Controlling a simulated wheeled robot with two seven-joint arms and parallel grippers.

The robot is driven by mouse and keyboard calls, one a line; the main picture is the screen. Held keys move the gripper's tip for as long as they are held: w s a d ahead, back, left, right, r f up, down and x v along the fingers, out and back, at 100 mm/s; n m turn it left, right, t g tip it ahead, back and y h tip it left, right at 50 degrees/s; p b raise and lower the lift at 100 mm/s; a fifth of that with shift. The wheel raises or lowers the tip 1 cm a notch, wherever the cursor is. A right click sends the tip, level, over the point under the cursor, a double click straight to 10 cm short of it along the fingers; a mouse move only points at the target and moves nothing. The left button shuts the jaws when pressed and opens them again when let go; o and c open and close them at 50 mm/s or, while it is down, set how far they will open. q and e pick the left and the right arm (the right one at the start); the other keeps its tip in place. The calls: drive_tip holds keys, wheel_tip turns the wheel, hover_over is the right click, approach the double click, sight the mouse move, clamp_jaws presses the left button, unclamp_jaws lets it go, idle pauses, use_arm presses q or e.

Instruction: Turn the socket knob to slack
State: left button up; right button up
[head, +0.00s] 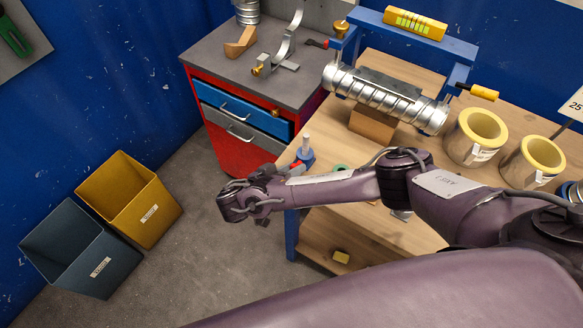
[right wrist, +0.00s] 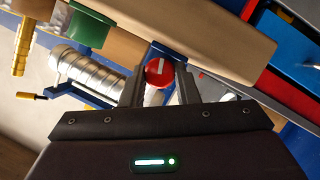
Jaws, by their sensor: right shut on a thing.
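The socket knob (right wrist: 158,72) is a round red cap with a pale line across it, seen in the right wrist view. It sits at a blue bracket (right wrist: 168,50) on the edge of the wooden bench. My right gripper (right wrist: 158,84) is shut on the knob, with one dark finger on each side. In the head view my right arm reaches in from the right and hides most of the gripper. A blue socket (head: 304,157) with an upright pale post stands at the bench corner there. My left gripper is not in view.
The silver spiral duct (head: 386,98) lies on a wooden block (head: 371,124) under a blue frame (head: 412,30). Yellow-lined rolls (head: 481,130) stand at the right. A red tool cabinet (head: 238,152) stands behind the bench corner. Yellow (head: 128,198) and dark bins (head: 82,247) stand on the floor at left.

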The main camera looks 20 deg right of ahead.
drive_tip(key=o, duration=1)
drive_tip(key=shift+s, duration=0.1)
